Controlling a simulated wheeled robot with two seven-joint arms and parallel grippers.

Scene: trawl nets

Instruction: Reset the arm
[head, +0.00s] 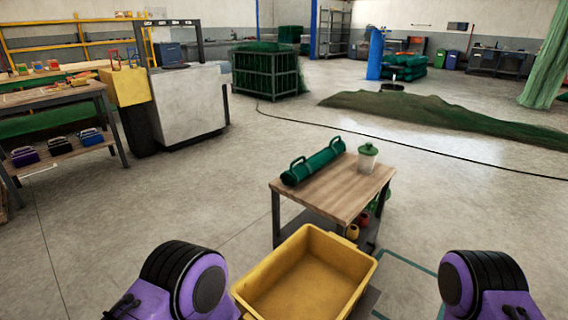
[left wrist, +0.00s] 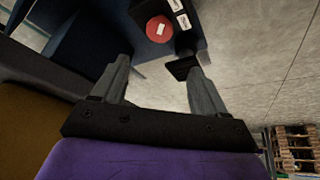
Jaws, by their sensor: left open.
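My left gripper (left wrist: 157,78) shows in the left wrist view with its two grey fingers spread apart and nothing between them. Past the fingers are a dark blue structure, a red round part and the concrete floor. In the head view only the purple and black upper parts of my two arms show at the bottom left and bottom right. Neither gripper is in the head view, and my right gripper is not seen in any view.
A yellow bin (head: 306,277) is in front of me. Wooden pallets (left wrist: 297,150) show in the left wrist view. Floor right of the cart is mostly clear.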

